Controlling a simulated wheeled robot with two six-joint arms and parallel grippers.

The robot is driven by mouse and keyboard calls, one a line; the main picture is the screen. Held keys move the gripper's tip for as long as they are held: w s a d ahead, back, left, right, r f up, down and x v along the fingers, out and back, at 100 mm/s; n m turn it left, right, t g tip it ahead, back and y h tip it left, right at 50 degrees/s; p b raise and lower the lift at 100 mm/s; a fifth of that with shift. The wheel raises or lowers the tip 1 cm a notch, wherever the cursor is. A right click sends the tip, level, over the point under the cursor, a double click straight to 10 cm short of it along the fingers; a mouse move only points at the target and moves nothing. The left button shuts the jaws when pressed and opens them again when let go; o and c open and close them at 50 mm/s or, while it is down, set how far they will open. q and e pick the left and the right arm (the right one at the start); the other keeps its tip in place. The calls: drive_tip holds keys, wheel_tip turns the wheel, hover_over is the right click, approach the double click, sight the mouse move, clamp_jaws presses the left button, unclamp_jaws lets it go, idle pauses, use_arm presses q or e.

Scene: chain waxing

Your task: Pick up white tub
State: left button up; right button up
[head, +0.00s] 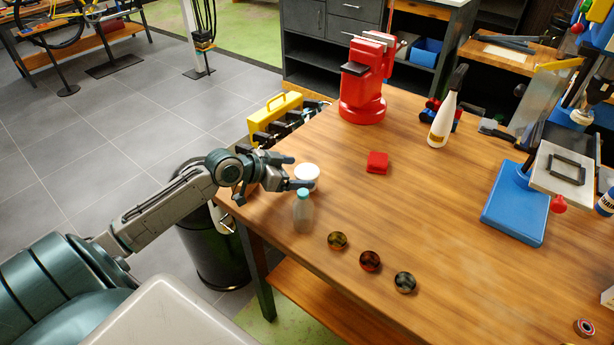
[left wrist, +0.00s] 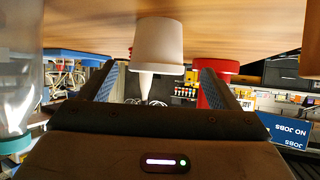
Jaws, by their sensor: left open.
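The white tub (head: 307,171) stands on the wooden table near its left edge. My left gripper (head: 290,171) reaches in from the left at table height, open, with its fingertips close to the tub. In the left wrist view, which looks upside down, the white tub (left wrist: 158,42) lies straight ahead between the two open fingers of the left gripper (left wrist: 158,70). The fingers are not closed on it. I cannot tell if the tips touch its sides. My right gripper is not in view.
A clear bottle with a teal cap (head: 303,212) stands just in front of the tub, close to the gripper. The table's middle is clear.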

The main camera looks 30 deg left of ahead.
sight(303, 173)
use_arm(q)
drive_tip(key=shift+w+d+f+p, duration=0.1)
drive_tip(key=shift+w+d+p, duration=0.35)
drive_tip(key=shift+w+d, duration=0.15)
drive_tip(key=shift+x, duration=1.2)
drive_tip(key=shift+s+a+f, duration=0.1)
drive_tip(key=shift+a, duration=0.05)
drive_tip(key=c, duration=1)
